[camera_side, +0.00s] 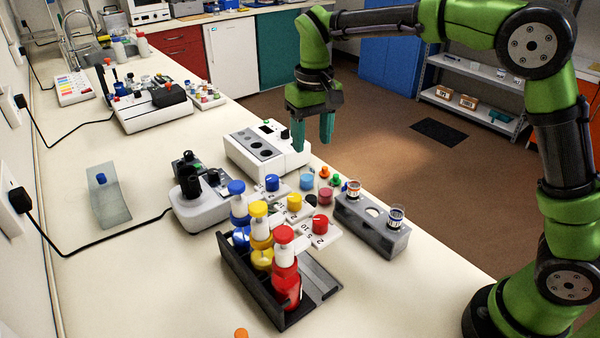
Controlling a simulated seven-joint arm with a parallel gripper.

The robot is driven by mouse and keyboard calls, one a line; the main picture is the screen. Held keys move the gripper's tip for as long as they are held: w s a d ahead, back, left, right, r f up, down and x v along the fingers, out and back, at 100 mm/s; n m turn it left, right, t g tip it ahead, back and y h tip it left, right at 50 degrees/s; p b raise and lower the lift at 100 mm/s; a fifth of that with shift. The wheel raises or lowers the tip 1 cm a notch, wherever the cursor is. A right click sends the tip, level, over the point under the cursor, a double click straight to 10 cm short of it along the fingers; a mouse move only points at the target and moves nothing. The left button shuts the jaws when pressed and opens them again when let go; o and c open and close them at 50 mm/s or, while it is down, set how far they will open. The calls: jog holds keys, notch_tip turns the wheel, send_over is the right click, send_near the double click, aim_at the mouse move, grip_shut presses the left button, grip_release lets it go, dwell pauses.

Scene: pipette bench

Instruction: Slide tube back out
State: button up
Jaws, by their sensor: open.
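My gripper (312,130) has two teal fingers pointing down, spread apart with nothing seen between them. It is above the right end of a white bench device (292,160) with dark round openings in its grey top. I cannot make out a tube standing in these openings. A grey block rack (368,222) stands nearer the camera. The gripper is apart from both tubes.
A dark rack (232,268) holds blue, yellow and red bottles in front. Small coloured caps and white numbered tiles (322,238) lie between the racks. A second white device (205,215) with black knobs stands left. The bench (130,275) is clear at the front left.

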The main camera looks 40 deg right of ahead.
aim_at(311, 197)
notch_tip(311, 197, down, 15)
jog(key=shift+f, duration=0.2)
dwell(0.5)
jog(key=shift+c, duration=0.3)
grip_shut()
